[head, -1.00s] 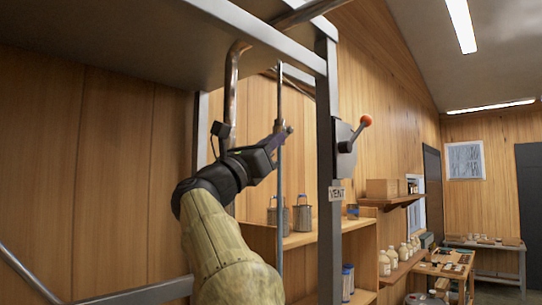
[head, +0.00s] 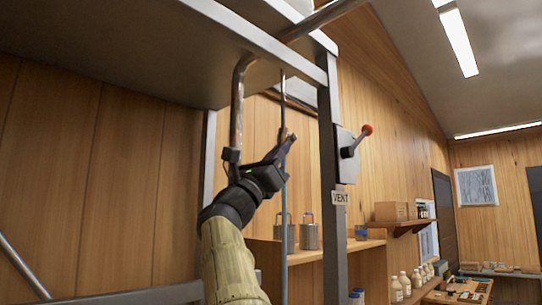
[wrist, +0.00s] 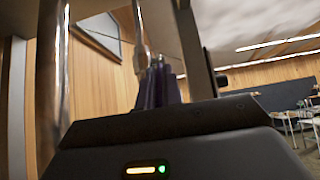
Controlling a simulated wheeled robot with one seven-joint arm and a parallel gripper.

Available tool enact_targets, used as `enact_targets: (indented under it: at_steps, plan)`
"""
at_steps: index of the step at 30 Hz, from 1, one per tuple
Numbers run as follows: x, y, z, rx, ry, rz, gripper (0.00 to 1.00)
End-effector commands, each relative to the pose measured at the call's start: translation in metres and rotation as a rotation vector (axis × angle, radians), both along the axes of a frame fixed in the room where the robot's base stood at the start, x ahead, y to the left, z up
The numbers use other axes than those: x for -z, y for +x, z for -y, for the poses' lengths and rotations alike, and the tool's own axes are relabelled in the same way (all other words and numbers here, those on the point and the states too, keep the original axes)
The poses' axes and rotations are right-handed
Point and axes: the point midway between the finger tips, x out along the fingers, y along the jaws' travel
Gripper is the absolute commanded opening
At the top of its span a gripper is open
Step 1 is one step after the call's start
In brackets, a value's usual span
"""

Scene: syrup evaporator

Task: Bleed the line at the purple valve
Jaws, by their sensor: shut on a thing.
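The purple valve (head: 290,139) sits on a thin vertical pipe (head: 284,215) under the raised metal pan. Only a little of its purple handle shows at the tip of my gripper (head: 283,153). My gripper reaches up from below, tilted to the right, and is shut on the handle. In the wrist view the purple handle (wrist: 158,86) stands just beyond the dark gripper body, below the metal pipe end. The fingertips and the valve's exact angle are hard to make out.
A thicker bent pipe (head: 237,105) runs close to the left of my wrist. A steel post (head: 331,150) with a VENT label (head: 339,198) and a red-knobbed lever (head: 367,130) stands close to the right. Metal cans (head: 310,235) stand on a shelf behind.

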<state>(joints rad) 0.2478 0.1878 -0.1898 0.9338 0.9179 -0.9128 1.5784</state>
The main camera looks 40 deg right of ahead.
Motion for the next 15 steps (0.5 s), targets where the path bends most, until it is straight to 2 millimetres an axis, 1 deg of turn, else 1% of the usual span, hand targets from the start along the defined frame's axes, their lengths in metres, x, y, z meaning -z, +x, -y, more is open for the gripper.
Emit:
enact_targets:
  at_steps: [1,3,4,11,15]
  plan:
    - [0.0009,0.0001,0.0007,0.001,0.002,0.000,0.13]
    - [0.0008,0.0001,0.0004,0.000,0.002,0.000,0.27]
    - [0.0008,0.0001,0.0002,0.000,0.002,0.000,0.29]
    - [0.0006,0.0005,-0.0007,-0.001,0.002,0.000,0.29]
    - [0.0039,0.0004,-0.0031,-0.003,0.001,0.000,0.29]
